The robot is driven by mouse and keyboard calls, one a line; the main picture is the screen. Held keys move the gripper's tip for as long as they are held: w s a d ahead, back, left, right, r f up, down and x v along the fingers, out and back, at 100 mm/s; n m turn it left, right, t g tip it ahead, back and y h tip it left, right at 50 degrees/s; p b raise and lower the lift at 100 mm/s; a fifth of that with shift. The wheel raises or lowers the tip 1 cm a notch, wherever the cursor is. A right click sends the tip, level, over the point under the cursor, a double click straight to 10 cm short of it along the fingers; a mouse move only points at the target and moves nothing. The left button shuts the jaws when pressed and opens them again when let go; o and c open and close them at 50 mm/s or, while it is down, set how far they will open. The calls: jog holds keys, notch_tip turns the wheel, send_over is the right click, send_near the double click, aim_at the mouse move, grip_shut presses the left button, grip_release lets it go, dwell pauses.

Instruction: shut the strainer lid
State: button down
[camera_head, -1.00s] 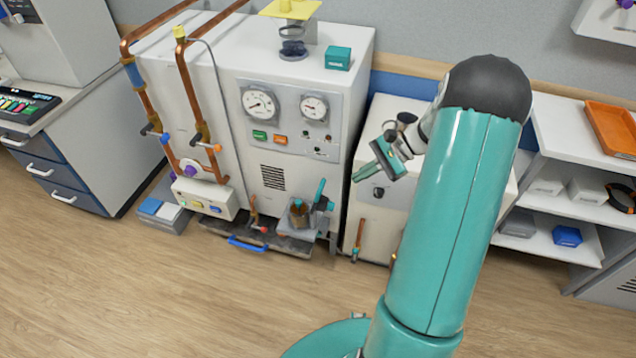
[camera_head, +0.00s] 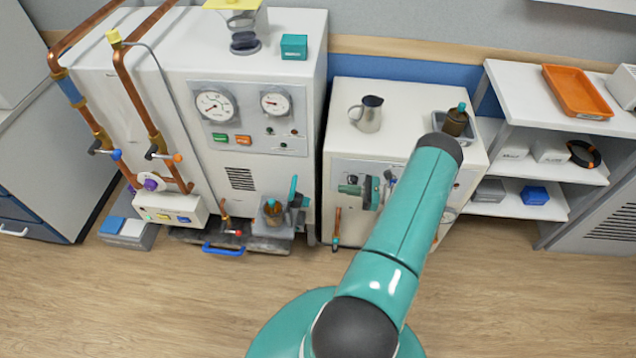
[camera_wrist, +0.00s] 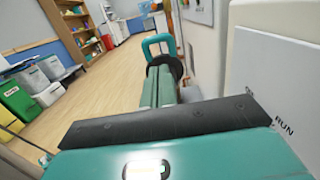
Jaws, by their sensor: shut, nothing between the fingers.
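A teal handle on a dark lid-like part (camera_head: 294,193) stands upright at the lower right of the large white machine. I take this as the strainer lid, standing open. It also shows in the wrist view as a teal loop with a dark disc (camera_wrist: 158,46), straight beyond my fingertips. A grey block with an amber item (camera_head: 272,212) is just left of it; I cannot make out the strainer's inside. My gripper (camera_head: 348,190) points left, in front of the smaller cabinet, with a gap to the lid. Its fingers (camera_wrist: 156,84) are together and empty.
The large machine (camera_head: 240,150) has copper pipes at left and a blue handle (camera_head: 222,249) low in front. The smaller cabinet (camera_head: 345,150) carries a metal jug (camera_head: 368,113) and a brown bottle (camera_head: 456,120). Shelves (camera_head: 540,140) stand right. The floor in front is clear.

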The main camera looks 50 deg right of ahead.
jog(key=x, duration=1.3)
jog(key=shift+s+a+r, duration=0.15)
jog(key=shift+r, duration=0.15)
